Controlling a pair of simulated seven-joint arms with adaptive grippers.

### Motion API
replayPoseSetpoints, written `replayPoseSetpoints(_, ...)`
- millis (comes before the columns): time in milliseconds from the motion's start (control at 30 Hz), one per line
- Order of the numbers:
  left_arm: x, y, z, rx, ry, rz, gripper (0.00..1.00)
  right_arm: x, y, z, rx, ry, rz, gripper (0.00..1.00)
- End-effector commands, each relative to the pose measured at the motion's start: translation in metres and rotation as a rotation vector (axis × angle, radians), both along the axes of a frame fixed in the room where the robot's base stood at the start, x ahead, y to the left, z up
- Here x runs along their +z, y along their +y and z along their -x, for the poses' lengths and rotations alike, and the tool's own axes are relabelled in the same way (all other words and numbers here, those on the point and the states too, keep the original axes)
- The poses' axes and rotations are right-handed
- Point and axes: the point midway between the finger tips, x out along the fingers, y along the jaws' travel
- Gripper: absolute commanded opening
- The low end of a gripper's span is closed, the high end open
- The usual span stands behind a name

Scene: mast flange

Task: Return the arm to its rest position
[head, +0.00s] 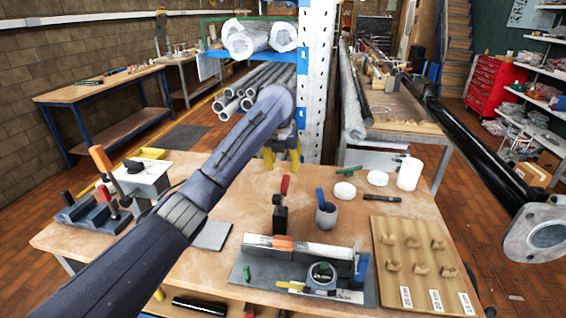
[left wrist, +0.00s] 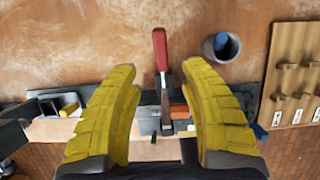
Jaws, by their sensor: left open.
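My left arm reaches in from the lower left of the head view across the wooden workbench (head: 225,170). My left gripper (head: 282,157), with yellow fingers, is above the far part of the bench. In the left wrist view the two yellow fingers (left wrist: 161,72) are spread apart with nothing between their tips. My right gripper is in neither view.
A black mast with a grey end flange (head: 518,240) juts in at the right. A white perforated post (head: 318,90) stands behind.

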Motion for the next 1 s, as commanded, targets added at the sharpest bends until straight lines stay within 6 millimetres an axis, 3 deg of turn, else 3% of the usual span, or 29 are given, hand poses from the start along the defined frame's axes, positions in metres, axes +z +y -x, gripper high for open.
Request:
replayPoseSetpoints(467, 0.006, 0.000, 0.002, 0.001, -0.001, 0.000, 0.44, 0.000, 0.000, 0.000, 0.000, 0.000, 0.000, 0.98)
replayPoseSetpoints(633, 0.017, 0.018, -0.012, 0.130, -0.028, 0.076, 0.44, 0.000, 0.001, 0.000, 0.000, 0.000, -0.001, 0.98)
replayPoseSetpoints(767, 0.044, 0.061, -0.043, 0.418, -0.092, 0.254, 0.44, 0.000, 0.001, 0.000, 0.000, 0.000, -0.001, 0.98)
replayPoseSetpoints(1000, 0.109, 0.185, -0.102, 1.043, -0.252, 0.692, 0.44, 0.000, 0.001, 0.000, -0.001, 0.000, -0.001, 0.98)
